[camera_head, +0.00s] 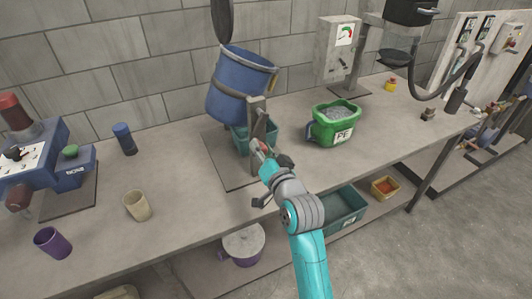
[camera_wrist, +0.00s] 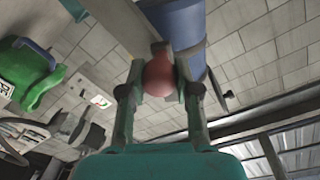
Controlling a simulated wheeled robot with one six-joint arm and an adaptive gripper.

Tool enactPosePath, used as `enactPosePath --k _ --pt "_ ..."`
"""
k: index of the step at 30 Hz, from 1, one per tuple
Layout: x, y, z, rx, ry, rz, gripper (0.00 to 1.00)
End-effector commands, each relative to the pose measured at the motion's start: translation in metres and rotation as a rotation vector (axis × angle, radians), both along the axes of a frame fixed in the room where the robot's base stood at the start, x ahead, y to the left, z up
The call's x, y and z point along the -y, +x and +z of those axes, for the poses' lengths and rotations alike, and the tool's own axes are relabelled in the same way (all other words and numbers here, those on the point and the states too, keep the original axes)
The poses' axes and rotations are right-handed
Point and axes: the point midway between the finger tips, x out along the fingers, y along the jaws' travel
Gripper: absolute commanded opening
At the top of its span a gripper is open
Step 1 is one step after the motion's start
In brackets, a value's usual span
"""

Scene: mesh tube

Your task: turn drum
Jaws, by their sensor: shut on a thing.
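The blue drum (camera_head: 238,88) hangs tilted on a grey post stand (camera_head: 257,120) at the back of the bench. Part of the drum also shows at the top of the wrist view (camera_wrist: 178,22). A round red crank knob (camera_wrist: 159,74) sits between my two fingers in the wrist view. My gripper (camera_head: 262,152) is shut on this knob, beside the post and below the drum. In the head view the knob is mostly hidden by my fingers. A teal bin (camera_head: 239,137) stands under the drum, partly behind the post.
A green PE tub (camera_head: 325,130) with grey granules stands right of the post. A beige cup (camera_head: 137,206), a purple cup (camera_head: 52,243) and a dark blue cup (camera_head: 124,138) stand left. A gauge box (camera_head: 338,50) stands behind. The bench front-left centre is clear.

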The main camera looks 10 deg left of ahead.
Motion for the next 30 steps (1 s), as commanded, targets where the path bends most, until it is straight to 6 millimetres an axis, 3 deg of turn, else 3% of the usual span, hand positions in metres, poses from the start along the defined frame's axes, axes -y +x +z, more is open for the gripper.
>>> enactPosePath --k 15,30 --pt "-0.023 -0.016 0.024 -0.273 0.406 0.004 0.0" --pt "-0.032 -0.022 0.055 -0.537 0.8 0.003 0.0"
